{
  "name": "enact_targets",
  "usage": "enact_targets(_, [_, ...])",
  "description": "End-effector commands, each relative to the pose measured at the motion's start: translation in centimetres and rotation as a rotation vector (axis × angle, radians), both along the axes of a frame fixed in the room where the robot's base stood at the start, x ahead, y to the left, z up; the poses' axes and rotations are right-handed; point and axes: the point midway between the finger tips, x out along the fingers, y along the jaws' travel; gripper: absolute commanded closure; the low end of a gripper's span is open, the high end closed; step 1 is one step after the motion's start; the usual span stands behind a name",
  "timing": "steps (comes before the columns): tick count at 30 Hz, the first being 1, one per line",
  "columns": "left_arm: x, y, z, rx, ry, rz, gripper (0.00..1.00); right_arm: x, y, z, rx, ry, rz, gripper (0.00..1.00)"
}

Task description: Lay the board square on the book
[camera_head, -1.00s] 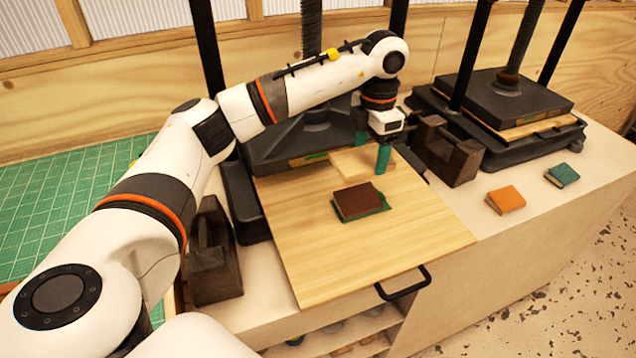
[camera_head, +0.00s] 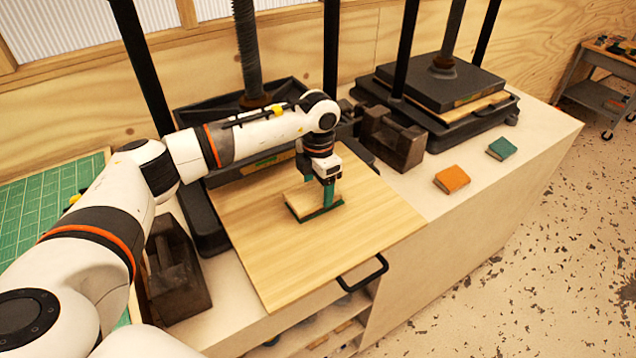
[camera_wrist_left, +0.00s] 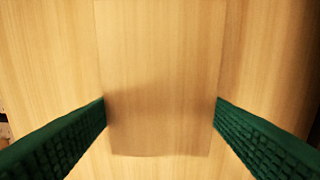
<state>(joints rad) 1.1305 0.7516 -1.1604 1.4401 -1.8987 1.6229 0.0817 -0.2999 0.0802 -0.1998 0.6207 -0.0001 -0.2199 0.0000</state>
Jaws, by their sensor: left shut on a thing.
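My left gripper (camera_head: 328,197) has its green fingers shut on a small pale wooden board (camera_head: 297,202), over the middle of the large wooden sheet. In the left wrist view the board (camera_wrist_left: 160,75) lies between the two fingers, its sides roughly in line with the grain behind it. Only a dark green strip (camera_head: 321,217) shows below the board's front edge, at the book's place. I cannot tell whether the board touches the book. My right gripper is not in view.
The large wooden sheet (camera_head: 300,255) has a black handle (camera_head: 362,274) at its front. A dark block (camera_head: 176,275) stands left, another (camera_head: 392,138) right. An orange book (camera_head: 451,180) and a teal book (camera_head: 502,148) lie on the bench. Black press posts rise behind.

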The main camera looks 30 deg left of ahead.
Motion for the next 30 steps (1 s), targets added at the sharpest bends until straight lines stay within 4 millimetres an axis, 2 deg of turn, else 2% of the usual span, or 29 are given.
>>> enact_targets(4, [0.0, 0.0, -0.5, 0.0, 0.0, 0.0, 0.53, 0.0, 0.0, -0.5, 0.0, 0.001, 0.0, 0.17])
enact_targets(5, [0.0, 0.0, -0.3, 0.0, 0.0, 0.0, 0.25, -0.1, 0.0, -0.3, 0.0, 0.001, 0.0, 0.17])
enact_targets(8, [0.0, 0.0, -0.3, 0.0, 0.0, 0.0, 0.09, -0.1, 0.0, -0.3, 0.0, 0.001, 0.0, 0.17])
enact_targets(19, [0.0, 0.0, 0.3, 0.0, 0.0, 0.001, 0.08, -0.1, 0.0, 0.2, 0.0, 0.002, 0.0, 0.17])
enact_targets(20, [0.1, 0.0, 0.4, 0.0, -0.002, 0.0, 0.08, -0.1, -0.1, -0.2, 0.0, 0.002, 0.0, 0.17])
enact_targets(23, [0.1, 0.0, 1.7, 0.0, -0.006, 0.001, 0.08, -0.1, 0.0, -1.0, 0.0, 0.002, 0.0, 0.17])
enact_targets(30, [0.1, 0.0, 6.9, 0.0, -0.007, 0.001, 0.08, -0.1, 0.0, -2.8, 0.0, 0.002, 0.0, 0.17])
